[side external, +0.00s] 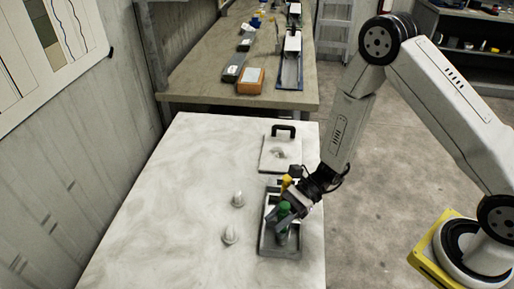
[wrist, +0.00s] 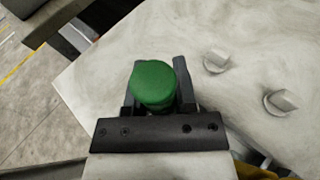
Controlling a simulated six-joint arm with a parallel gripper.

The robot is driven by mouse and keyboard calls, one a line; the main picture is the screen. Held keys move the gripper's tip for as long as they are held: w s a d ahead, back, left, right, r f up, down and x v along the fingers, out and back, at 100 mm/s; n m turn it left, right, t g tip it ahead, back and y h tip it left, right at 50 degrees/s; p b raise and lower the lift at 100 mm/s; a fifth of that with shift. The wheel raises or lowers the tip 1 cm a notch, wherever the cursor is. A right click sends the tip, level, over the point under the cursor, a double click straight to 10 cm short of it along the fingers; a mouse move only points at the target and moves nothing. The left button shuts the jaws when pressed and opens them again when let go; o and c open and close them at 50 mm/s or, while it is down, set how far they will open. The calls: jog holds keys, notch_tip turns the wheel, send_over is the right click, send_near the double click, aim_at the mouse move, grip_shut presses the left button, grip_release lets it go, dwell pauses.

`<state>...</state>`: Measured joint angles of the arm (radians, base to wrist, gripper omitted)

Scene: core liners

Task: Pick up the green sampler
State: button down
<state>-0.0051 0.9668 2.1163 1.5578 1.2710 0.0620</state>
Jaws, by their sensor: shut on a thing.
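The green sampler (side external: 284,209) is at the tray in the side external view, with its rounded green top showing. In the wrist view its green top (wrist: 153,83) sits between the two dark fingers. My gripper (side external: 279,219) is shut on it, and its fingers also show in the wrist view (wrist: 158,92). The lower part of the sampler is largely hidden by the fingers. I cannot tell whether it touches the tray.
A grey tray (side external: 264,247) lies under my gripper, with a yellow-topped piece (side external: 286,182) near its back. Two pale pegs (side external: 238,199) (side external: 230,234) stand left of it. A pale lid with a black handle (side external: 283,131) lies behind. The table's left side is clear.

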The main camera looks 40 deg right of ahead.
notch_tip(320, 180, up, 9)
jog(key=shift+r, duration=0.15)
dwell(0.5)
dwell(0.6)
